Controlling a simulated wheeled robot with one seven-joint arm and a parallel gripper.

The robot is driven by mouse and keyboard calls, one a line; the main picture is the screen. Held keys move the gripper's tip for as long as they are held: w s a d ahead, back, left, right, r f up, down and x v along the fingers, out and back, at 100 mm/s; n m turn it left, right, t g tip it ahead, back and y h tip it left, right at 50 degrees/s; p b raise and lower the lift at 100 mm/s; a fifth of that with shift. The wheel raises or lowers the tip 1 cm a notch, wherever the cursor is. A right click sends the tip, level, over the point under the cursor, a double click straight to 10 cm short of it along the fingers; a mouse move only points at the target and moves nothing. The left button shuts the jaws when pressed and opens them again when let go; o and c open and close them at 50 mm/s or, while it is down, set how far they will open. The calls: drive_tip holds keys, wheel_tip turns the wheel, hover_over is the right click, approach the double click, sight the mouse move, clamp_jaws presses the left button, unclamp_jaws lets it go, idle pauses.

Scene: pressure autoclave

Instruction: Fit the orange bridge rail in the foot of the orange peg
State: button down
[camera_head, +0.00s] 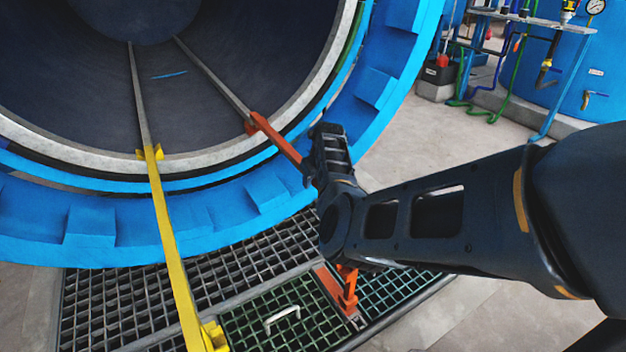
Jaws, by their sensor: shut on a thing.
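The orange bridge rail (281,145) runs from the lower rim of the autoclave opening toward my gripper. Its far end is at the rim, where it lines up with the grey inner rail on the right. My gripper (308,172) is shut on the rail's near part; the fingertips are partly hidden by the gripper body. The orange peg (349,291) stands upright on an orange base strip at the grating, below my arm. My arm hides the peg's upper part and the rail's near end, so I cannot tell how the rail end lies to the peg's foot.
A yellow bridge rail (170,235) spans from the rim to a yellow foot (214,336) on the left. The blue autoclave ring (265,195) curves close to my gripper. Floor grating (120,300) with a green handled panel (290,335) lies below. Pipes and a blue tank (560,70) stand back right.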

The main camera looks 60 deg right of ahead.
drive_tip(key=shift+f+b, duration=0.35)
drive_tip(key=shift+f, duration=0.15)
drive_tip(key=shift+r+p, duration=0.25)
drive_tip(key=shift+p, duration=0.05)
idle(0.4)
drive_tip(key=shift+r+p, duration=1.1)
drive_tip(key=shift+r, duration=0.15)
drive_tip(key=shift+f, duration=0.2)
drive_tip(key=shift+p, duration=0.4)
idle(1.9)
